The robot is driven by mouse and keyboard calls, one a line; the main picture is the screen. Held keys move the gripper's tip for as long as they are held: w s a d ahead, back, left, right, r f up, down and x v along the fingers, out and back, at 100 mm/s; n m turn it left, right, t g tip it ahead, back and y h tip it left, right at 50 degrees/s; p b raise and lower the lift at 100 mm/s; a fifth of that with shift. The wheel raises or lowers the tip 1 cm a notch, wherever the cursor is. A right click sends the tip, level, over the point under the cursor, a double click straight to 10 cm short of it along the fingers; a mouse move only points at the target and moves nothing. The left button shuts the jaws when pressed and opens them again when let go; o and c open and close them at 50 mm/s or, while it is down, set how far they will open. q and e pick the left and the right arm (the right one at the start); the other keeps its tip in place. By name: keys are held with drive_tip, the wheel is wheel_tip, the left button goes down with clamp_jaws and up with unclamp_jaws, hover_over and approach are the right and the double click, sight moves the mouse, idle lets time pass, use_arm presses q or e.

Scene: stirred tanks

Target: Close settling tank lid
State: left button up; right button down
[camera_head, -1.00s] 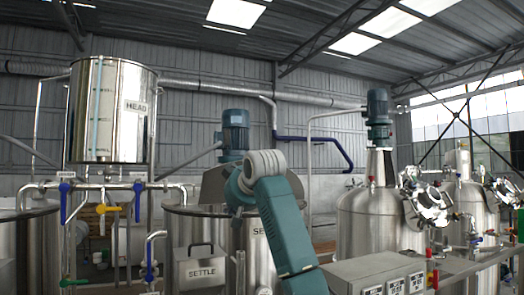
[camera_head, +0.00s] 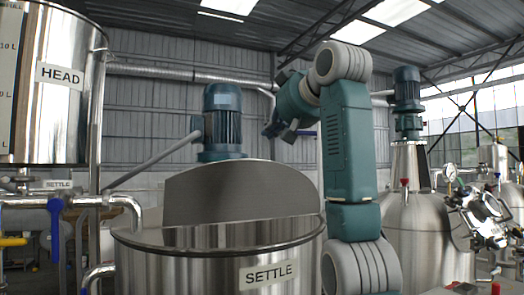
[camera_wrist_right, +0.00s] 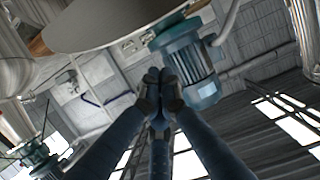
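The settling tank (camera_head: 190,262) is a steel drum with a SETTLE label, at the lower middle of the head view. Its lid (camera_head: 240,193) stands raised, tilted up at the back of the rim, so the tank's top is open. My right arm rises to the right of the tank. My right gripper (camera_head: 276,125) is small and dark behind the wrist, above and beyond the lid. In the right wrist view my right gripper (camera_wrist_right: 158,88) has its fingertips together with nothing seen between them. A grey plate-like surface at the top there may be the lid. My left gripper is out of view.
A blue motor (camera_head: 222,118) stands behind the lid, and it also shows in the right wrist view (camera_wrist_right: 188,62). The HEAD tank (camera_head: 50,110) and pipes (camera_head: 110,200) with valves are at the left. Another steel vessel (camera_head: 415,235) stands at the right.

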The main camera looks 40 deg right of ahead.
drive_tip(key=p, duration=0.4)
hover_over(261, 160)
drive_tip(key=f, duration=0.1)
drive_tip(key=w+f+p, duration=0.1)
drive_tip(key=f, duration=0.1)
drive_tip(key=shift+w+d+f, duration=0.1)
drive_tip(key=shift+f, duration=0.1)
drive_tip(key=shift+s+f, duration=0.1)
drive_tip(key=shift+s, duration=0.5)
drive_tip(key=shift+w+f, duration=0.15)
drive_tip(key=shift+f, duration=0.1)
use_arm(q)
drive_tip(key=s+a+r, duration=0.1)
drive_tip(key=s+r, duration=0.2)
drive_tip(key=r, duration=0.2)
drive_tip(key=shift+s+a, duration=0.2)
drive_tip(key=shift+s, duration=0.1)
